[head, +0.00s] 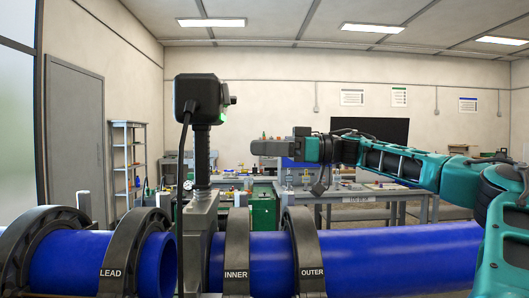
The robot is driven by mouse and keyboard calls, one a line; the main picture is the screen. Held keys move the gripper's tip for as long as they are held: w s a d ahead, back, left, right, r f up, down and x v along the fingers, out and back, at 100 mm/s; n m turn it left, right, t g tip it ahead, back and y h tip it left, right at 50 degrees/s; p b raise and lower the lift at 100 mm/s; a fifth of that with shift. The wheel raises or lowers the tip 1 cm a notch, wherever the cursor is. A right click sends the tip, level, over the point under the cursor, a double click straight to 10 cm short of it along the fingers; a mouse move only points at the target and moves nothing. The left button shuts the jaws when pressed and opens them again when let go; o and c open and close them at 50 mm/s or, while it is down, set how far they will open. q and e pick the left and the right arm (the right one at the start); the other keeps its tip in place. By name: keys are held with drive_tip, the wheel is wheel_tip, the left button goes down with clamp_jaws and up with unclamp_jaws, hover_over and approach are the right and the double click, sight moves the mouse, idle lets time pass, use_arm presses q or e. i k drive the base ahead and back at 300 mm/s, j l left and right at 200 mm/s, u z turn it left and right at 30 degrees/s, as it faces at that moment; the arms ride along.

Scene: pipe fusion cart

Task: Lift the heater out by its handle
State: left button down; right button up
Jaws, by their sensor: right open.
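The heater (200,215) stands upright between the ends of two blue pipes, its grey plate partly hidden by the clamp rings. Its ribbed black handle (201,158) rises above the plate, with a black box (198,98) on top that has a green light and knob on its right side. A black cable hangs from the box along the left of the handle. My right gripper (256,147) points left toward the handle, at about its height in the picture, and is open and empty. A gap shows between it and the handle. My left gripper is out of view.
Black clamp rings, marked LEAD (116,258), INNER (236,258) and OUTER (304,250), surround the blue pipes (400,258). Workbenches with tools (375,191) stand behind, and a shelf (130,160) stands at the left wall. The air above the pipes is clear apart from the heater and my right arm.

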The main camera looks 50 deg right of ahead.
sight(201, 95)
drive_tip(key=k+j, duration=0.2)
drive_tip(key=j, duration=0.2)
drive_tip(key=k+j, duration=0.2)
drive_tip(key=j, duration=0.2)
drive_tip(key=k+j, duration=0.2)
drive_tip(key=j, duration=0.15)
